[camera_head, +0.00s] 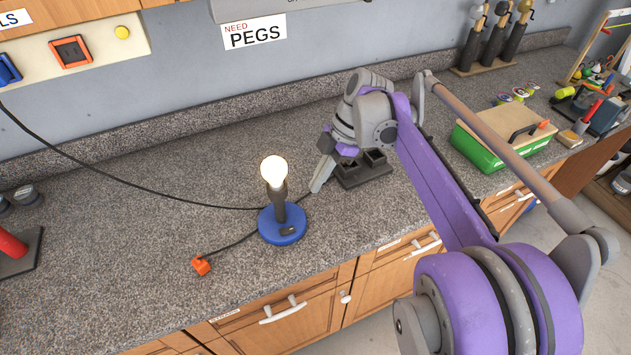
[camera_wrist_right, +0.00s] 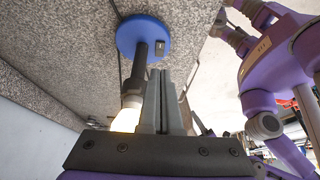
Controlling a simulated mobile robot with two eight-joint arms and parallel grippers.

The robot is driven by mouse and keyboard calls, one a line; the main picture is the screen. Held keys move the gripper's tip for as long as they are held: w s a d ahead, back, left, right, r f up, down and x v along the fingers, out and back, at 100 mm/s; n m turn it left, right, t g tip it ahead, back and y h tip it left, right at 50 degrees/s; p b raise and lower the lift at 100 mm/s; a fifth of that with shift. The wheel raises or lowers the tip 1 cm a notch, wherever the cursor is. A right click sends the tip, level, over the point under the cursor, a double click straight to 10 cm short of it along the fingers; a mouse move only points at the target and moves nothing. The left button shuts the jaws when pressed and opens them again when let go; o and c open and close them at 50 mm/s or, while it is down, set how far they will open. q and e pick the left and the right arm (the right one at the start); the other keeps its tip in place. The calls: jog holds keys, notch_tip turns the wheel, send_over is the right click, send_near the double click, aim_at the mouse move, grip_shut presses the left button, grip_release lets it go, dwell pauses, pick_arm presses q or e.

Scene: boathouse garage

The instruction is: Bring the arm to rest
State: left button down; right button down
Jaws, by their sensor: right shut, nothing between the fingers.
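My right arm (camera_head: 440,185), purple and grey, reaches in from the lower right over the speckled countertop. Its gripper (camera_head: 316,186) points down and to the left, to the right of a lit lamp. In the right wrist view the two fingers (camera_wrist_right: 166,85) are pressed together with nothing between them. The lamp has a glowing bulb (camera_head: 273,170), a dark stem and a round blue base (camera_head: 281,226). The blue base also shows in the right wrist view (camera_wrist_right: 128,40), with the bulb partly behind the fingers. My left gripper is not in view.
A dark block with square openings (camera_head: 362,172) stands behind the gripper. A green box (camera_head: 490,148) stands to the right. A cable runs from the lamp to an orange plug (camera_head: 201,265). A red post (camera_head: 12,244) stands far left. The front counter is mostly clear.

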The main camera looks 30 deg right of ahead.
jog(key=s+a+f+m+t+h, duration=0.4)
jog(key=s+a+f+m, duration=0.6)
jog(key=m, duration=0.6)
jog(key=s+f+h, duration=0.1)
jog(key=s+f, duration=0.1)
jog(key=s, duration=0.1)
jog(key=shift+a+t, duration=0.15)
jog(key=shift+t, duration=0.25)
